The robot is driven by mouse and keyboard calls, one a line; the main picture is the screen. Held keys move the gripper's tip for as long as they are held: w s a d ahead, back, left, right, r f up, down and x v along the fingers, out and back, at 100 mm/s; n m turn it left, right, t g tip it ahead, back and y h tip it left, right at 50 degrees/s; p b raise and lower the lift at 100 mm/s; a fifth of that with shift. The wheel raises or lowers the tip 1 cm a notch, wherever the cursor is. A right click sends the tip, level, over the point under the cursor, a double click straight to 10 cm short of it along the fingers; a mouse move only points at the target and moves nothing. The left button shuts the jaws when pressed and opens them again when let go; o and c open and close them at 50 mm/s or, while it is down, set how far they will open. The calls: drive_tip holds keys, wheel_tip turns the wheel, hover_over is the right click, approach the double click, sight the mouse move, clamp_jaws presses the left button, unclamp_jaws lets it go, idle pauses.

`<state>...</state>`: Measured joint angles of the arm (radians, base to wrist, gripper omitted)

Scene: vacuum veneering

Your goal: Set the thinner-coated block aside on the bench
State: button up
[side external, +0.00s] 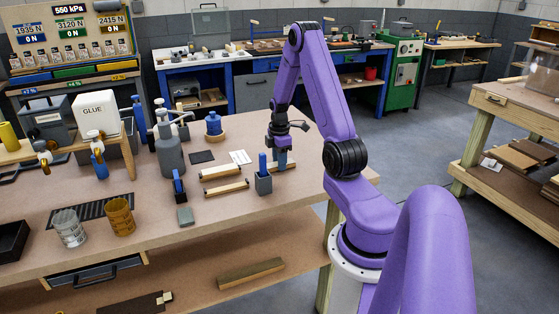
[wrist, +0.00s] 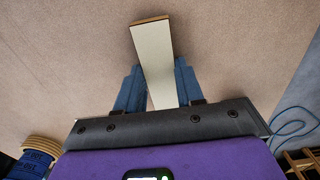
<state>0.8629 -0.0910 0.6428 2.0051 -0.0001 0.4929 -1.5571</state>
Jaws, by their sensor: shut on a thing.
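My gripper (side external: 282,158) is at the right part of the bench (side external: 330,160), pointing down. Its blue fingers, also seen in the wrist view (wrist: 158,78), are shut on a long block (wrist: 151,45) with a pale, whitish coated top and a brown wood end. In the side view the held block (side external: 288,167) is at or just above the bench top; I cannot tell if it touches. Two similar pale-topped blocks, a rear one (side external: 221,172) and a front one (side external: 226,189), lie to the left. Coating thickness cannot be compared here.
A grey holder with a blue-handled tool (side external: 263,184) stands just in front of my gripper. A white printed card (side external: 240,157) and a dark pad (side external: 202,157) lie to its left. A blue-topped roll (side external: 214,127) stands behind them. Bare bench lies right of my gripper.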

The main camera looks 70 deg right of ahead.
drive_tip(key=shift+f, duration=0.1)
drive_tip(key=o, duration=1)
